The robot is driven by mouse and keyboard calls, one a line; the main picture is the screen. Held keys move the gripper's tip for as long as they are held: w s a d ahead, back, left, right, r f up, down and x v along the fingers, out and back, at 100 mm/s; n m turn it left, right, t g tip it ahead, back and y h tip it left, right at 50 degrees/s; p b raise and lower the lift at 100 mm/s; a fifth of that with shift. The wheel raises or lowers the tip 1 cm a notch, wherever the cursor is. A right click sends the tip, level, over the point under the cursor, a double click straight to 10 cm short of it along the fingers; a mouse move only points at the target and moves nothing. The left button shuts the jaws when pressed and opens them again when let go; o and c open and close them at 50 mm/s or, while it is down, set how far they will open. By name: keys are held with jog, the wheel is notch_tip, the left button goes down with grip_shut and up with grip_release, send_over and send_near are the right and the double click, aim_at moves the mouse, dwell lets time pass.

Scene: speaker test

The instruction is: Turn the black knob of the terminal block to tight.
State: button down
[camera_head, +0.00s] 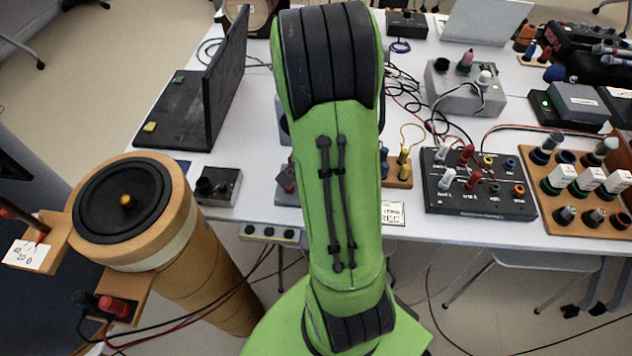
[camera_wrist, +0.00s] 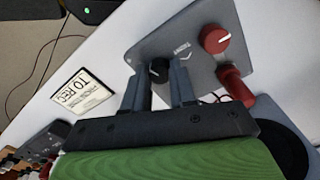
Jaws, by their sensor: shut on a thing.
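The terminal block (camera_wrist: 200,20) is a grey plate in the wrist view, with a black knob (camera_wrist: 157,66), a red knob (camera_wrist: 215,39) with a white pointer line, and a red post (camera_wrist: 233,83). My gripper (camera_wrist: 159,76) is shut on the black knob, one finger on each side of it. A printed word and a small white arrow mark lie right of the black knob; I cannot read the word surely. The black knob's pointer is too small to tell. In the head view my green arm hides the gripper and most of what lies behind it.
In the head view a laptop (camera_head: 226,82) stands left of my arm, and a round speaker (camera_head: 128,201) at the front left. A black connector box (camera_head: 478,200) and a wooden terminal board (camera_head: 570,222) are at the right. A label card (camera_wrist: 81,94) lies near the gripper.

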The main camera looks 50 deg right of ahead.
jog(key=m, duration=0.5)
jog(key=shift+m, duration=0.3)
jog(key=m, duration=0.5)
jog(key=shift+p, duration=0.3)
jog(key=m, duration=0.5)
jog(key=shift+m, duration=0.4)
jog(key=m, duration=0.5)
jog(key=shift+m+p, duration=0.3)
jog(key=c, duration=0.9)
grip_release()
